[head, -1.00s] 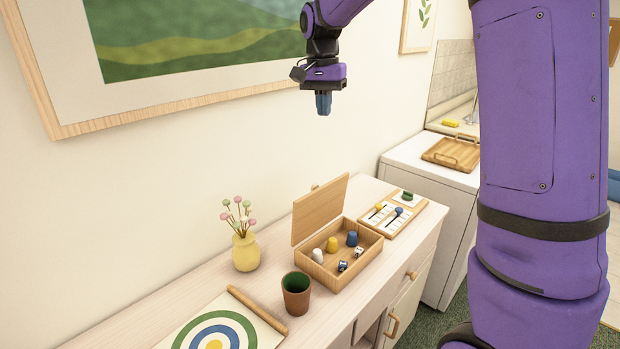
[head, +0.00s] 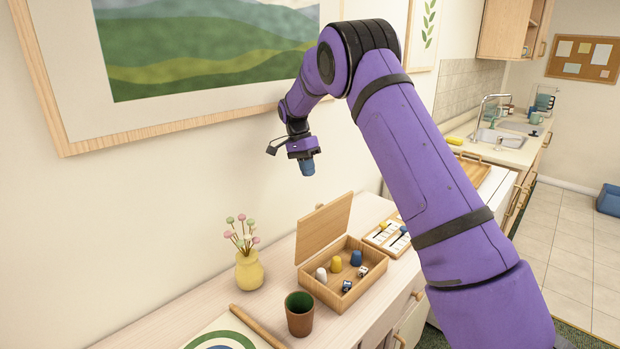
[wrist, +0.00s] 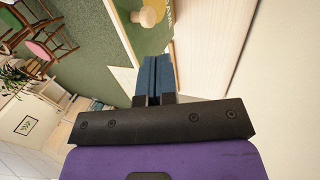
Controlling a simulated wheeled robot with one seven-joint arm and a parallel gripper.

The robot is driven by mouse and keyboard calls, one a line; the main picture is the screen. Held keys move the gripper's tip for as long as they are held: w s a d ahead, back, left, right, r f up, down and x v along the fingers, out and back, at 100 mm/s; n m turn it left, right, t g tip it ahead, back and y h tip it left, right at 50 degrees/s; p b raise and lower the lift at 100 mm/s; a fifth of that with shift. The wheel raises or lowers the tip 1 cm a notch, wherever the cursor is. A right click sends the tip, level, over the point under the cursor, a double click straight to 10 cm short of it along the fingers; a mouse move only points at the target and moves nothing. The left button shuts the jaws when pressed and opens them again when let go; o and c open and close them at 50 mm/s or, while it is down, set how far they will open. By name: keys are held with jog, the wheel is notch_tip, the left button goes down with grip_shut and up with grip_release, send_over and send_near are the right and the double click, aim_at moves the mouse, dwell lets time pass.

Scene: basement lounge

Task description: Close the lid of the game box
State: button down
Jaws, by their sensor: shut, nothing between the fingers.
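The wooden game box (head: 342,296) stands on the sideboard with its lid (head: 324,228) raised and leaning back toward the wall. Inside are a white piece (head: 321,274), a yellow piece (head: 336,264), a blue piece (head: 356,258) and dice (head: 362,271). My gripper (head: 308,169) is shut and empty, in the air above the lid and touching nothing.
A brown cup (head: 300,318) stands just in front of the box. A game board (head: 388,236) lies behind the box, right. The framed picture (head: 200,115) hangs close by.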

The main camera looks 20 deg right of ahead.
jog(key=x, duration=0.8)
jog(key=shift+f, duration=0.25)
jog(key=shift+s, duration=0.1)
